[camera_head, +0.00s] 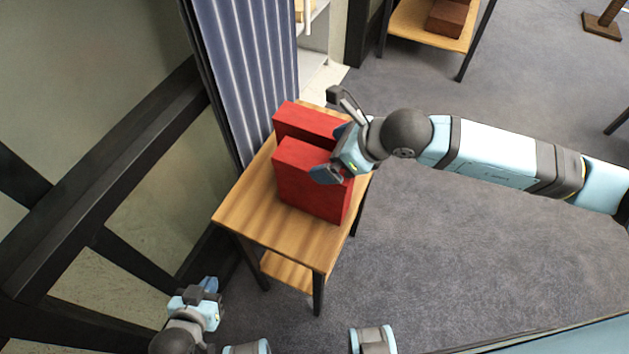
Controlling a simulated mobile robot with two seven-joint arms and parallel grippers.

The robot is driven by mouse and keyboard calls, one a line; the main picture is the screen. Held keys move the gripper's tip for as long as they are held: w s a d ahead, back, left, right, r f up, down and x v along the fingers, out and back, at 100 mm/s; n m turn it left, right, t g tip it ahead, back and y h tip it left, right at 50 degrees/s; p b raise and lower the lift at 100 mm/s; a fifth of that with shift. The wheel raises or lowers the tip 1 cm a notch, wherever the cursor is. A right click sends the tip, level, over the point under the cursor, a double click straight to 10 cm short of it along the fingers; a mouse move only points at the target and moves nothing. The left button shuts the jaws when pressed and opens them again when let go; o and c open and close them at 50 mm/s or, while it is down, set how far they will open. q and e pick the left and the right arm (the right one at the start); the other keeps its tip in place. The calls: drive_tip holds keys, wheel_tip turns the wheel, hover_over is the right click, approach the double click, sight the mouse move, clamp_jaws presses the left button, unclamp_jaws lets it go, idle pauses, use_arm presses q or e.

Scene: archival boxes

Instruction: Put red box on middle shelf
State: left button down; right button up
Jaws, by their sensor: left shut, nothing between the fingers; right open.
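Two red boxes stand upright on a small wooden table. The front red box (308,186) is nearer and hides part of the rear red box (297,120). My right gripper (333,152) is open at the upper right of the front box. One blue finger is in front of that box and the other is near the gap between the two boxes. I cannot tell whether they touch. My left gripper (210,286) is shut and empty, low at the left, away from the boxes. A white shelf unit (315,42) shows partly behind the curtain; its middle shelf cannot be made out.
The wooden table (250,217) has bare top at its front left and a lower board. A blue-grey curtain (245,70) hangs just behind it. A dark beam frame (110,165) is at left. Another table (425,25) with brown boxes is at the back.

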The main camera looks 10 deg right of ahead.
sight(314, 159)
drive_tip(key=shift+p+x, duration=0.5)
drive_tip(key=shift+x, duration=2.3)
drive_tip(key=shift+d, duration=0.2)
drive_tip(key=c, duration=1.6)
drive_tip(key=shift+c, duration=0.8)
drive_tip(key=shift+w+r, duration=0.1)
